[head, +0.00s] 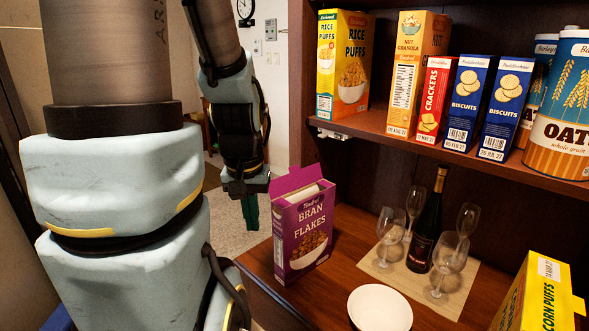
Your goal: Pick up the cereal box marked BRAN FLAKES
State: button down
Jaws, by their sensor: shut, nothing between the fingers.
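The purple cereal box marked BRAN FLAKES (307,226) stands upright on the lower wooden shelf, near its left front corner, with its top flap open. My gripper (250,212) hangs pointing down just to the left of the box, in front of the carpeted floor. Its dark green fingers look shut with nothing held. I cannot tell whether the gripper touches the box, but a small gap seems to show between them.
A dark bottle (424,225) and several glasses stand on a mat right of the box. The upper shelf (388,122) overhangs, holding several boxes and canisters.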

aim_at(302, 219)
jog(key=k+j+u, duration=0.1)
jog(key=j+u, duration=0.15)
jog(key=u, duration=0.25)
jog(key=k+j+u, duration=0.1)
jog(key=j+u, duration=0.2)
jog(key=u, duration=0.15)
